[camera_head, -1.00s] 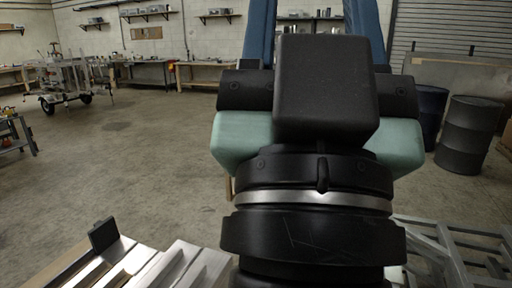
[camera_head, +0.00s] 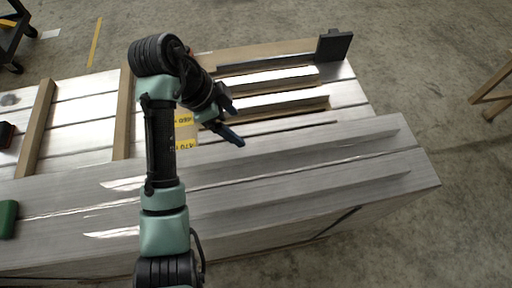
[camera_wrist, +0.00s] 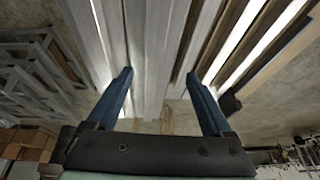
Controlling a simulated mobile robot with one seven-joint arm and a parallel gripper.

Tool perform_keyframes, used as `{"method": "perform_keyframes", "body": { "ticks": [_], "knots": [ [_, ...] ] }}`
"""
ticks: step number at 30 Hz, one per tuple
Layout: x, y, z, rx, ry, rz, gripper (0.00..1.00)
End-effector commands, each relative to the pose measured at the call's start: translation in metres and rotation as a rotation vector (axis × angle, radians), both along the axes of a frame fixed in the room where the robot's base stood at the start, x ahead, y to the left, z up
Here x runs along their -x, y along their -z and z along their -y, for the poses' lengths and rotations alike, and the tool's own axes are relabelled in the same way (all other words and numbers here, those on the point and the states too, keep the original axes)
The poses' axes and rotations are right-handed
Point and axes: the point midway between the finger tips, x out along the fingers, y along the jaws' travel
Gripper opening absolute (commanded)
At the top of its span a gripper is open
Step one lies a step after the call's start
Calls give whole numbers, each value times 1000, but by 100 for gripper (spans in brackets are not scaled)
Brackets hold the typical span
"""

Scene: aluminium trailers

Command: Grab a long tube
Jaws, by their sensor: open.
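Several long tubes lie side by side on the metal surface in the head view. Two shiny tubes, one at the back (camera_head: 275,80) and one nearer (camera_head: 275,102), lie right of my gripper. My gripper (camera_head: 238,138) has blue fingers and hangs above the surface beside a yellow label (camera_head: 184,128). In the wrist view my gripper (camera_wrist: 160,73) is open and empty, its fingers spread. A long grey metal profile (camera_wrist: 158,50) runs between the fingers in that view; I cannot tell its distance from them. Another bright tube (camera_wrist: 235,65) lies to its right.
A dark upright bracket (camera_head: 334,44) stands at the back right corner. Wooden strips (camera_head: 37,128) cross the left part. A green object (camera_head: 8,218) sits at the left edge. Bare concrete floor (camera_head: 430,100) lies to the right. Metal frames (camera_wrist: 40,70) show at left in the wrist view.

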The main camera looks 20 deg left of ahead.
Motion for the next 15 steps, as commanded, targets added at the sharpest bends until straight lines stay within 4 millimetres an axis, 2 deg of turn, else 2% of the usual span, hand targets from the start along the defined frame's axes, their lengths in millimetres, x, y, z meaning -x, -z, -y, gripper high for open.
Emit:
{"method": "perform_keyframes", "body": {
  "ticks": [1, 4, 15],
  "knots": [
    [8, 9, -2, 14, 17, -25, 85],
    [12, 23, 1, 24, 36, -43, 85],
    [-2, 73, 20, 22, 32, -42, 85]
  ]
}}
